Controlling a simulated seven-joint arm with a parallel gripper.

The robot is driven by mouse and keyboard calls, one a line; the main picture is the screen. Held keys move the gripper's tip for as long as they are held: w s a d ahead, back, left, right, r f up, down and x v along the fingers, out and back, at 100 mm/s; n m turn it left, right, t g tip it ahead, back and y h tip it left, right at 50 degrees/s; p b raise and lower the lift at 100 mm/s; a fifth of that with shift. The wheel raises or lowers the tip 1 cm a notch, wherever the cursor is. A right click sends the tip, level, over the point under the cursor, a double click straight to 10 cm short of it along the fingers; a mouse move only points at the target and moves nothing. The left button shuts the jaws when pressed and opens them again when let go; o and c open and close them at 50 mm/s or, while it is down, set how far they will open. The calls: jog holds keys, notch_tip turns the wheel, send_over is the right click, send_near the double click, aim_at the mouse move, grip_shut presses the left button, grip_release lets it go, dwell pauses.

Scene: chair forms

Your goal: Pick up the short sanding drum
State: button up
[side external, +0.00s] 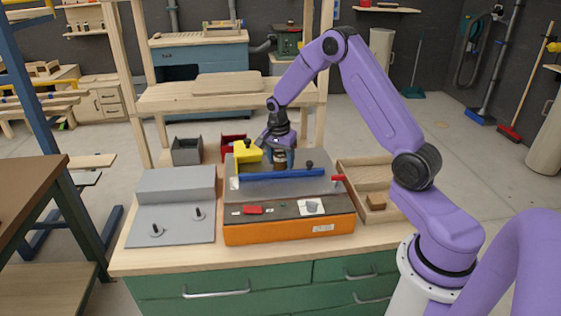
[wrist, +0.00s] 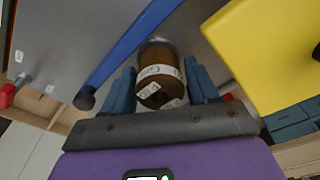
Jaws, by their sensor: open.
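A brown sanding drum (wrist: 159,76) with white lettered bands stands between my gripper's two blue fingers in the wrist view. My gripper (wrist: 160,72) is open, with a finger on each side of the drum; whether either finger touches it I cannot tell. In the side view my gripper (side external: 281,159) points down over the grey top of an orange-based machine (side external: 290,229), behind its blue fence. The drum (side external: 280,166) shows there only as a small brown patch, partly hidden by the fingers. I cannot judge its length against another drum.
A yellow block-like part (side external: 247,152) stands close to the left of my gripper. The blue fence (side external: 275,176) runs in front. A grey plate (side external: 175,224) with two upright pegs lies left. A wooden tray (side external: 352,168) with a small block is right. Grey (side external: 187,152) and red bins stand behind.

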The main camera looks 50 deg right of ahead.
jog(key=c, duration=0.8)
jog(key=shift+r, duration=0.1)
